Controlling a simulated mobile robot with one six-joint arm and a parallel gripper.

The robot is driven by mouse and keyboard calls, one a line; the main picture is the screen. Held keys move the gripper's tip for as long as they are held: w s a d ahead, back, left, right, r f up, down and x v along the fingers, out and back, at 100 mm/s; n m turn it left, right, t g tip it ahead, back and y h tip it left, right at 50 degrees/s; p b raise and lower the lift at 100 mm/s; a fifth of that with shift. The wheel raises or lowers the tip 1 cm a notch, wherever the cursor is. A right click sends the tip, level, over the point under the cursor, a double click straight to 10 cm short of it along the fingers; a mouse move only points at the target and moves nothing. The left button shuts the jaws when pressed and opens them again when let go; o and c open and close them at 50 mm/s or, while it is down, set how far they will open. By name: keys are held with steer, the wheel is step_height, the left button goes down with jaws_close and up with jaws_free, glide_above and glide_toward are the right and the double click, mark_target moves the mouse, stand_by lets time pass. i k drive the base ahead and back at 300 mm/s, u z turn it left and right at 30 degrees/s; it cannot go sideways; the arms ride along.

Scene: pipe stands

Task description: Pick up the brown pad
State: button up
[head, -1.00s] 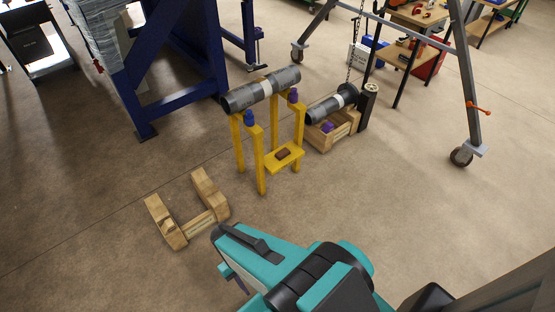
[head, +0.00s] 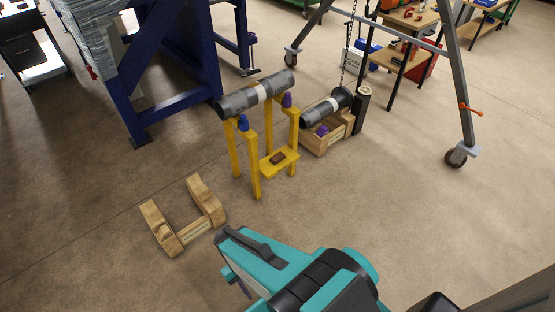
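The brown pad (head: 278,158) is a small dark block lying on the low yellow shelf (head: 266,169) of a yellow pipe stand (head: 254,165). A grey pipe (head: 236,104) with a pale band lies across the top of this stand. My teal and black arm fills the bottom middle of the head view. A small part at its end (head: 238,282), perhaps my gripper, shows beneath it, in front of the stand and well apart from the pad. The fingers are mostly hidden, so their opening cannot be told.
A U-shaped wooden cradle (head: 194,230) lies on the floor left of my arm. A wooden crate (head: 318,143) with a second pipe (head: 322,110) stands right of the stand. A blue frame (head: 128,95) and a wheeled gantry leg (head: 459,90) stand behind. Floor at right is clear.

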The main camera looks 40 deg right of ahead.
mark_target(280, 156)
steer(key=z, duration=0.05)
steer(key=i, duration=0.9)
steer(key=u, duration=0.05)
